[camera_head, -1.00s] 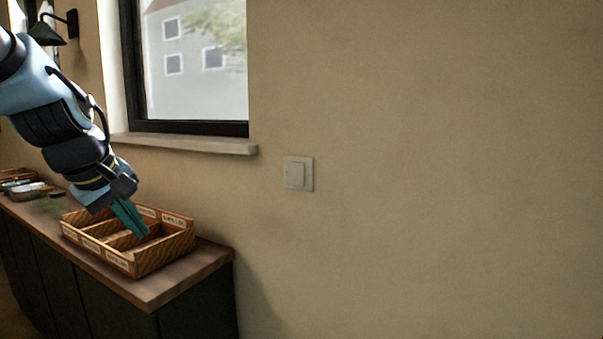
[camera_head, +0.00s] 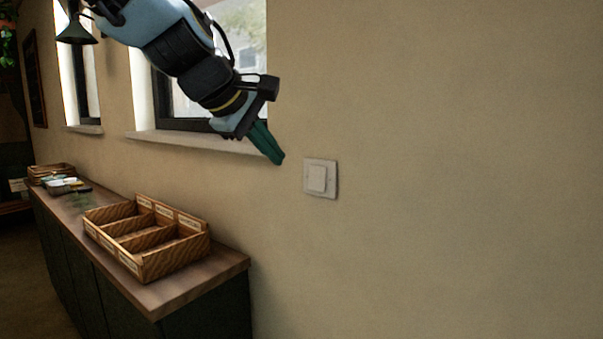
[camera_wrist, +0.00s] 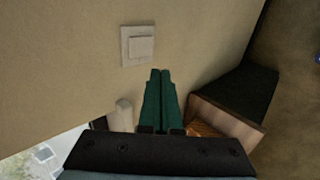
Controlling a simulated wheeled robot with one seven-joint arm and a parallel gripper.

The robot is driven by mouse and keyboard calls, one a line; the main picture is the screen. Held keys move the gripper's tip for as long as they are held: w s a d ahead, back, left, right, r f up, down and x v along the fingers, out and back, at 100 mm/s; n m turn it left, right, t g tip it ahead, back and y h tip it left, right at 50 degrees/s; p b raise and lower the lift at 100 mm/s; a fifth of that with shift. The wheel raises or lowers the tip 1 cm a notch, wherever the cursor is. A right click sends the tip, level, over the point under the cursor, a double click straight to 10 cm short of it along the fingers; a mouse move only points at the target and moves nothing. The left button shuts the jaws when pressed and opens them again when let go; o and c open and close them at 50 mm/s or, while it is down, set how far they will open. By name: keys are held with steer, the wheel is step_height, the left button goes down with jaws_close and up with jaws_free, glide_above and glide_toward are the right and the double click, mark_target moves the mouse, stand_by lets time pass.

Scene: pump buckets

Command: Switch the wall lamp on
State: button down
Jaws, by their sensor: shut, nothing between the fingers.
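A pale square wall switch (camera_head: 320,178) is on the beige wall, right of the window. It also shows in the wrist view (camera_wrist: 138,46), just beyond my fingertips and a little left. My gripper (camera_head: 279,160) has green fingers that are shut with nothing between them. In the head view the fingertips are left of the switch and slightly higher, apart from it. In the wrist view the closed fingers (camera_wrist: 160,72) point toward the wall below the switch. A dark lamp shade (camera_head: 76,31) on the wall shows at the upper left, partly behind my arm.
A wooden counter (camera_head: 215,281) with dark sides runs along the wall below. A divided wicker tray (camera_head: 170,262) stands on its near end. The window sill (camera_head: 190,141) juts out behind my gripper. The wall right of the switch is bare.

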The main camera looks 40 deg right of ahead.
mark_target(316, 186)
steer(key=shift+d+r+p+x, duration=0.1)
steer(key=shift+d+r+x, duration=0.2)
steer(key=shift+x, duration=1.9)
steer(key=shift+d+r+p+x, duration=0.1)
steer(key=shift+d+r+x, duration=0.15)
steer(key=shift+x, duration=1.9)
steer(key=shift+d+r+p+x, duration=0.1)
steer(key=shift+d+r+x, duration=0.15)
steer(key=shift+x, duration=1.95)
steer(key=shift+w, duration=0.15)
steer(key=shift+f+b, duration=0.3)
steer(key=shift+b, duration=0.9)
steer(key=shift+d+r+p, duration=0.1)
steer(key=shift+r+p, duration=0.2)
steer(key=shift+r, duration=0.1)
